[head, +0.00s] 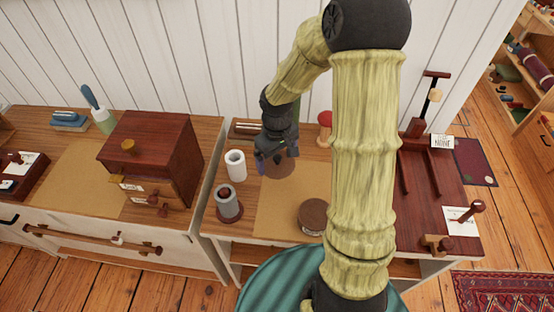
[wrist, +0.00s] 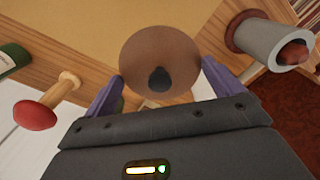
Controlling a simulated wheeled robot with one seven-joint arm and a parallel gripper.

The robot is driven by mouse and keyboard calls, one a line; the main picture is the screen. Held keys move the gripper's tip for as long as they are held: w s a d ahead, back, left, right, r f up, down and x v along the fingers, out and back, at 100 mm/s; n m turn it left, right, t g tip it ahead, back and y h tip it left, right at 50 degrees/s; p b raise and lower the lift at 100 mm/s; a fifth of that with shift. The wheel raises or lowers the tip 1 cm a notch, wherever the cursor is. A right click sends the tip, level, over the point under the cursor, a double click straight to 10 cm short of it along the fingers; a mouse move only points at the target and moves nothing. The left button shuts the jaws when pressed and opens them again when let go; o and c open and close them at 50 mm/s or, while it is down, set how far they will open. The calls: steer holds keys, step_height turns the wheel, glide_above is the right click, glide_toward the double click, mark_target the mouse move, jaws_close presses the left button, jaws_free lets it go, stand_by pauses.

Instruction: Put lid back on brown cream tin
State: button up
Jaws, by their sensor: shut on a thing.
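My gripper (head: 277,152) is over the back part of the tan mat on the middle bench. Its purple fingers, also seen in the wrist view (wrist: 160,92), are shut on opposite edges of a round brown lid (wrist: 160,45) with a dark drop-shaped mark. The lid also shows under the gripper in the head view (head: 281,168); its height above the mat is hard to tell. The brown cream tin (head: 314,214), round with a brown top and a pale side band, stands at the mat's front right, apart from the lid. I cannot make out the tin in the wrist view.
A white cylinder (head: 236,165) and a grey cylinder (head: 228,202) on a dark base stand left of the mat. A red-topped wooden piece (head: 325,122) is behind. A dark wooden chest (head: 150,158) is at left, a wooden stand (head: 440,205) at right. The mat between gripper and tin is clear.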

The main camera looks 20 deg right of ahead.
stand_by(0.4)
steer(key=r+p, duration=0.1)
steer(key=p, duration=0.1)
steer(key=w+r+m+p, duration=0.1)
steer(key=p, duration=0.2)
steer(key=shift+a, duration=0.1)
steer(key=w+r+m+p, duration=0.1)
steer(key=p, duration=0.5)
steer(key=shift+w, duration=0.15)
steer(key=m+p, duration=0.1)
steer(key=p, duration=0.6)
steer(key=shift+w+r+m, duration=0.35)
steer(key=shift+r+m, duration=0.05)
steer(key=p, duration=0.2)
steer(key=shift+m+p, duration=0.3)
steer(key=shift+p, duration=0.05)
steer(key=shift+f, duration=0.1)
steer(key=shift+f, duration=0.2)
